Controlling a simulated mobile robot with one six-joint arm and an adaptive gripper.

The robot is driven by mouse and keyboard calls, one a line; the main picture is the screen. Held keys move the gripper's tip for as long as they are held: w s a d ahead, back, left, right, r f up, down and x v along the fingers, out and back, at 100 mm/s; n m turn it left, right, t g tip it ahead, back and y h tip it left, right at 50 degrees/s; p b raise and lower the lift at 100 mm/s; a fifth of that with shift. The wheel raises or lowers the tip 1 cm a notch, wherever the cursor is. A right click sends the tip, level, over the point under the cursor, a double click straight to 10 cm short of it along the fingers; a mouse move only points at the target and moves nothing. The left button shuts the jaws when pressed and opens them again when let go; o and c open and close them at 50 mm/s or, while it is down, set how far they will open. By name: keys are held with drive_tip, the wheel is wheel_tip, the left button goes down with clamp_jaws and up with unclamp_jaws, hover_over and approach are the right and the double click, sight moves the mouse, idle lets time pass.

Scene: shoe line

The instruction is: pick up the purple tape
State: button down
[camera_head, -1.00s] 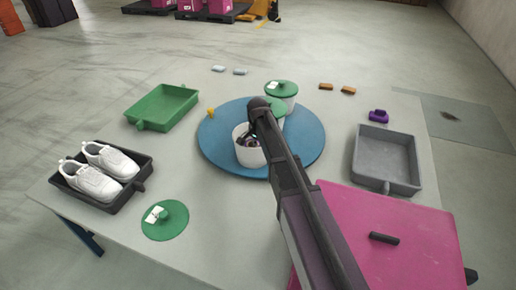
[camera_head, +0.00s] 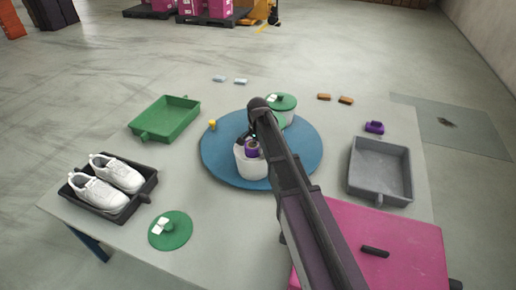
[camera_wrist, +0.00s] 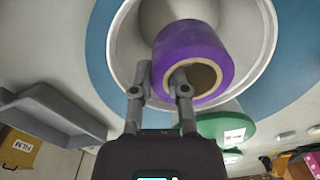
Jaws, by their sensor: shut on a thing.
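The purple tape (camera_head: 252,150) is a roll with a brown core, at the mouth of a white round pot (camera_head: 250,169) on the blue round board. In the wrist view the purple tape (camera_wrist: 188,44) covers part of the white pot (camera_wrist: 124,40). My gripper (camera_wrist: 162,78) is shut on the tape's wall, one finger in the core hole and the other outside. In the head view my arm hides part of the pot, and my gripper (camera_head: 250,137) is partly hidden too.
The blue board (camera_head: 219,160) also bears a green-lidded pot (camera_head: 283,103). A green lid (camera_head: 169,231), green tray (camera_head: 165,118), shoe tray (camera_head: 137,204), grey tray (camera_head: 378,172), pink box (camera_head: 405,230) and small purple object (camera_head: 374,127) stand around it.

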drive_tip(key=shift+r, duration=0.15)
idle(0.7)
drive_tip(key=shift+r+p, duration=2.2)
drive_tip(key=shift+p, duration=0.15)
wheel_tip(320, 180, up, 8)
drive_tip(key=p, duration=0.8)
drive_tip(key=shift+s, duration=0.15)
